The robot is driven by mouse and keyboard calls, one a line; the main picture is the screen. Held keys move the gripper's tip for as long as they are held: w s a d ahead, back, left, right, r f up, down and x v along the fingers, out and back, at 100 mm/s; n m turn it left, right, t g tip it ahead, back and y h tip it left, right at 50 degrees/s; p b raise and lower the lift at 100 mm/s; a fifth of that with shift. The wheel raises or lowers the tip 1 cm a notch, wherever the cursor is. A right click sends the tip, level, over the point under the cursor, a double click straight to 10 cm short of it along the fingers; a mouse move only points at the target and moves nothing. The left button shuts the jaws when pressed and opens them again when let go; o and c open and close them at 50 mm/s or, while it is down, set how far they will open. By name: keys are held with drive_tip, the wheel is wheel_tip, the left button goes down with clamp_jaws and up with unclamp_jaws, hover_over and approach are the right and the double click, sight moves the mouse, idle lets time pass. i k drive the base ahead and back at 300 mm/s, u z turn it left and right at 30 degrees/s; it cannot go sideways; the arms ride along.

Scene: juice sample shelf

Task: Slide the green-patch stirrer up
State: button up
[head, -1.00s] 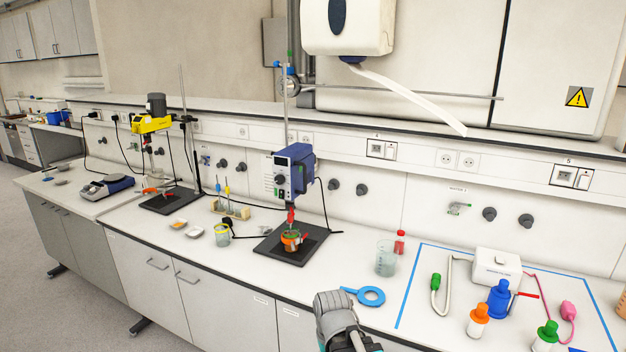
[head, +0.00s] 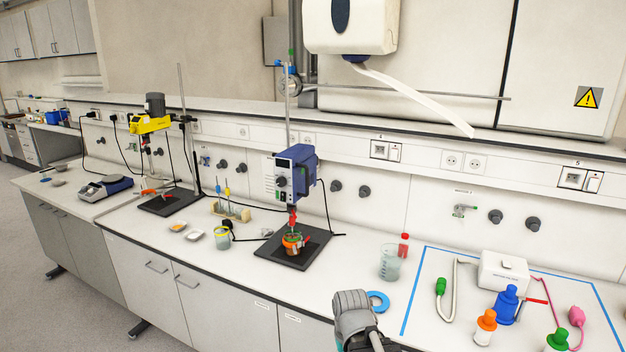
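The blue overhead stirrer (head: 295,172) is on a tall rod above a black base plate (head: 296,252). A small green patch shows on the rod's upper end (head: 291,53). Below the stirrer, a red shaft runs down into an orange-banded vessel (head: 292,244) on the plate. A yellow stirrer (head: 151,124) with a dark motor stands farther left on its own plate; I see no clear green patch on it. A grey link of my arm shows at the bottom edge, in front of the bench and right of the blue stirrer. My gripper's fingers are not visible.
A beaker (head: 391,263), a red-capped bottle (head: 403,245) and a blue ring (head: 378,302) are on the bench right of the blue stirrer. Capped bottles (head: 484,327) stand inside a blue tape outline. Small dishes and a glass (head: 222,238) stand left.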

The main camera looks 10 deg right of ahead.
sight(299, 163)
drive_tip(key=z, duration=0.05)
drive_tip(key=i, duration=0.9)
drive_tip(key=u, duration=0.1)
